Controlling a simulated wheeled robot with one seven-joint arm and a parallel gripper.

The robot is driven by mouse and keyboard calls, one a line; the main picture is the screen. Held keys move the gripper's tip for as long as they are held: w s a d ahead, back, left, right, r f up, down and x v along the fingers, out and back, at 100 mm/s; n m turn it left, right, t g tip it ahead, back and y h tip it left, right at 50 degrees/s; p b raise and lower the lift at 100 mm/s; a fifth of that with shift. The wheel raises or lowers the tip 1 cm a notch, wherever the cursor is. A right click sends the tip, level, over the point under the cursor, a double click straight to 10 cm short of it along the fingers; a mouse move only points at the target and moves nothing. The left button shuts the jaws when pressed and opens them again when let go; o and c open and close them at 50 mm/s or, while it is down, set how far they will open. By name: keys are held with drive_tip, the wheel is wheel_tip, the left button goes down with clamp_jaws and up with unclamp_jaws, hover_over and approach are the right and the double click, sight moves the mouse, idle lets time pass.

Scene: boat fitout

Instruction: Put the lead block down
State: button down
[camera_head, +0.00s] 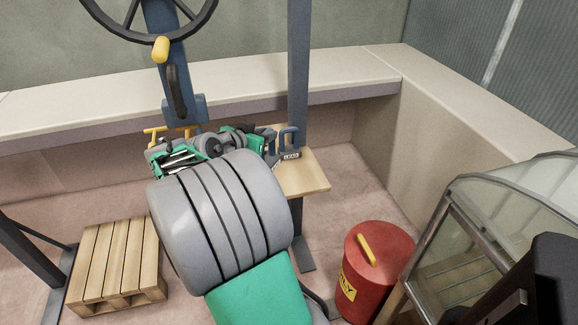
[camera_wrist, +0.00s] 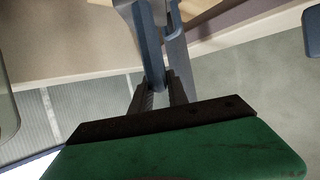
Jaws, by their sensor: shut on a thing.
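The lead block (camera_head: 291,156), marked with a pale "LEAD" label, shows with a blue handle at the right of my gripper in the head view. My gripper (camera_head: 268,138) is shut on the block, by its blue-grey handle as far as I can see. In the wrist view the dark fingers of my gripper (camera_wrist: 162,88) close on a blue-grey part of the lead block (camera_wrist: 152,45). The block appears over or on a small wooden top (camera_head: 308,178); I cannot tell whether it touches. My arm hides much of the block's left side.
A wooden pallet (camera_head: 115,262) lies on the floor at left. A red bin (camera_head: 372,272) with a yellow handle stands at lower right, beside a glazed frame (camera_head: 490,215). A blue-grey post (camera_head: 299,65) rises behind the wooden top. A pale ledge (camera_head: 240,80) runs along the back.

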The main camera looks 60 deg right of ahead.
drive_tip(key=s+d+f+b, duration=0.2)
drive_tip(key=s+d+f, duration=0.2)
drive_tip(key=d+f, duration=0.8)
drive_tip(key=shift+s+d, duration=0.4)
drive_tip(key=shift+f+b, duration=0.25)
drive_tip(key=shift+b, duration=0.1)
drive_tip(key=c, duration=1.7)
unclamp_jaws()
drive_tip(key=shift+a+f, duration=0.1)
drive_tip(key=shift+f, duration=0.2)
drive_tip(key=o, duration=0.4)
drive_tip(key=shift+s, duration=0.1)
drive_tip(key=shift+r, duration=0.15)
